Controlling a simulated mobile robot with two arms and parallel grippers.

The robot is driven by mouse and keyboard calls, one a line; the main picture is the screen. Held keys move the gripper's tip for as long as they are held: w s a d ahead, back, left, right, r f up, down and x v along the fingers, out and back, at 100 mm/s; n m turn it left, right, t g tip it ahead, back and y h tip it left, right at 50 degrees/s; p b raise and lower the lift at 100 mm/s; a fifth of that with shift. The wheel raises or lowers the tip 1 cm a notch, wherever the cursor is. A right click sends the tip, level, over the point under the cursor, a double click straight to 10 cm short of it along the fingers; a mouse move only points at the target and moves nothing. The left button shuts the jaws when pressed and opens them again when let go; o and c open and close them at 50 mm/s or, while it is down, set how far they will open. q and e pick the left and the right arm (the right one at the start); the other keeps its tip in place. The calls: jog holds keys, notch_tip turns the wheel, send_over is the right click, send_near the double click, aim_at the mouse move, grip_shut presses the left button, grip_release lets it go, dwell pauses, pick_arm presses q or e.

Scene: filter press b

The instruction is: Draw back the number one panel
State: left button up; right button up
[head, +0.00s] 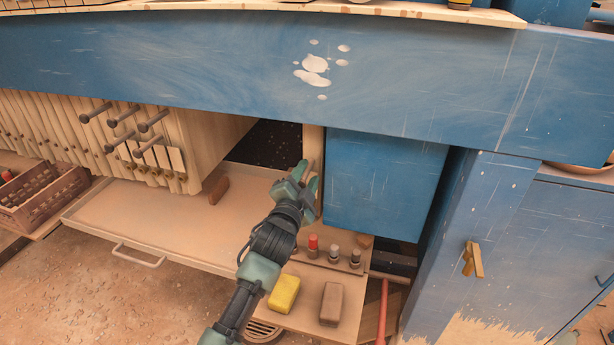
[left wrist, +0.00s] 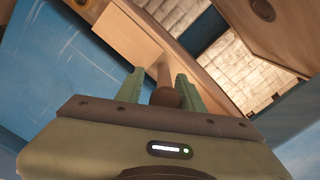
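A single pale wooden panel (head: 313,142) stands edge-on against the blue block, apart from the stack on the left. It also shows in the left wrist view (left wrist: 135,45). A brown round-ended handle (left wrist: 165,96) sticks out from it. My left gripper (head: 306,176) is at this handle, its two green fingers on either side of it. In the left wrist view a gap shows beside the handle's stem, so the fingers look open around it. In the head view the gripper hides much of the handle. No number is readable. My right gripper is not in view.
A stack of panels (head: 198,140) with several grey handles stands left, with a dark gap between. A tray (head: 130,215) lies below. The blue beam (head: 220,65) runs overhead. A yellow block (head: 284,293) and a brown block (head: 331,303) lie on a lower shelf.

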pick_arm(q)
jog(key=shift+r, duration=0.1)
jog(key=s+a+b, duration=0.1)
jog(key=s, duration=0.6)
jog(key=shift+s+a, duration=0.25)
jog(key=shift+s, duration=0.1)
